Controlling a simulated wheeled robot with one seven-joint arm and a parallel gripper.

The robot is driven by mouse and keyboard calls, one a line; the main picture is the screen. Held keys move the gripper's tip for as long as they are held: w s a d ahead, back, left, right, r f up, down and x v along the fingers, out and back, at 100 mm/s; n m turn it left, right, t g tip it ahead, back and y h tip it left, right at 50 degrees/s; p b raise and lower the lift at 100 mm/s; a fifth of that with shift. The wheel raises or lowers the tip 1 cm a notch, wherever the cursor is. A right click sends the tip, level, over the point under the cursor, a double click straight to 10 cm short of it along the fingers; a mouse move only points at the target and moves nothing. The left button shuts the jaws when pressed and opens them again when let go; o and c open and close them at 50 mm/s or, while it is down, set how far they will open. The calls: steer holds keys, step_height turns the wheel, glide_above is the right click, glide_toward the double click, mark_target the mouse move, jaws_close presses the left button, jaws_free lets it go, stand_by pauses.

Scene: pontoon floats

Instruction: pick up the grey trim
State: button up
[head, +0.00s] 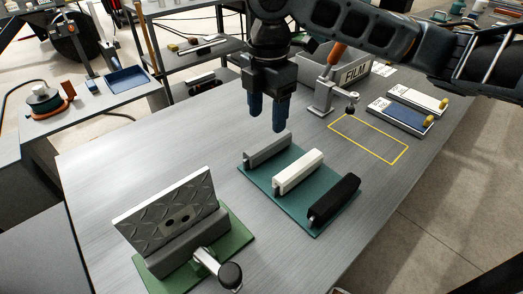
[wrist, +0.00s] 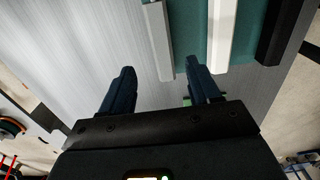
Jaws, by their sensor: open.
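The grey trim (head: 268,150) is a long bar lying on a teal mat (head: 262,188), at its far left end. It also shows in the wrist view (wrist: 157,40), above and between the fingers. A white trim (head: 298,172) lies beside it, and a black trim (head: 334,200) lies farther right on the mat. My gripper (head: 267,115) hangs above the table just behind the grey trim in the head view. Its blue fingers point down, spread apart with nothing between them. In the wrist view my gripper (wrist: 157,88) has its right finger near the trim's end; contact cannot be told.
A tilted patterned plate (head: 168,210) with a lever stands on a green base at the front left. A clamp post (head: 325,92) and a grey FILM bin (head: 345,70) stand behind. A yellow outlined rectangle (head: 368,138) is empty. The table's left part is clear.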

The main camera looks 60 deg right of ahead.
mark_target(267, 142)
steer(key=shift+s+a+f, duration=0.1)
steer(key=shift+f, duration=1.85)
steer(key=shift+s+a+f, duration=0.1)
steer(key=shift+f, duration=1.8)
steer(key=shift+d, duration=0.1)
steer(key=c, duration=1.1)
steer(key=shift+c, duration=0.2)
steer(key=shift+r, duration=0.1)
